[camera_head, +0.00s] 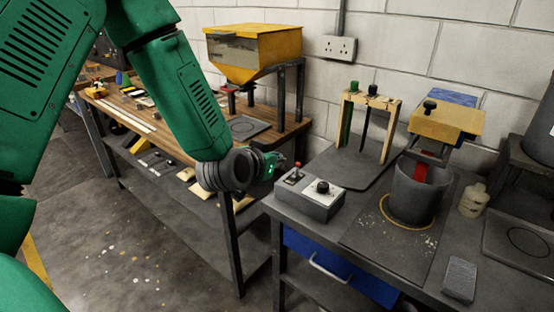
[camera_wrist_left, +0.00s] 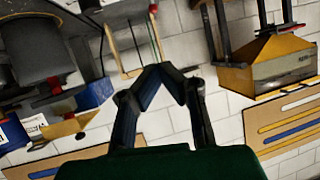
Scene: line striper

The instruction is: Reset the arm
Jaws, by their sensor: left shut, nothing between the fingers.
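My left arm comes in from the left in the head view, bent at the elbow. Its gripper (camera_head: 274,163) is above the gap between the wooden workbench and the dark bench, just up and left of the control box (camera_head: 310,193). It appears apart from both benches. In the left wrist view, which looks upside down, the two fingers meet at the tips (camera_wrist_left: 163,72). The gripper is shut with nothing between the fingers. The control box has a red-topped lever and a black knob. My right gripper is not in view.
A yellow hopper (camera_head: 254,50) stands on the wooden workbench (camera_head: 172,137). A wooden frame (camera_head: 396,120), dark bucket (camera_head: 416,194), yellow container (camera_head: 446,121) and pale bottle (camera_head: 473,200) crowd the dark bench (camera_head: 352,258). The floor (camera_head: 130,262) at lower left is open, with paint flecks.

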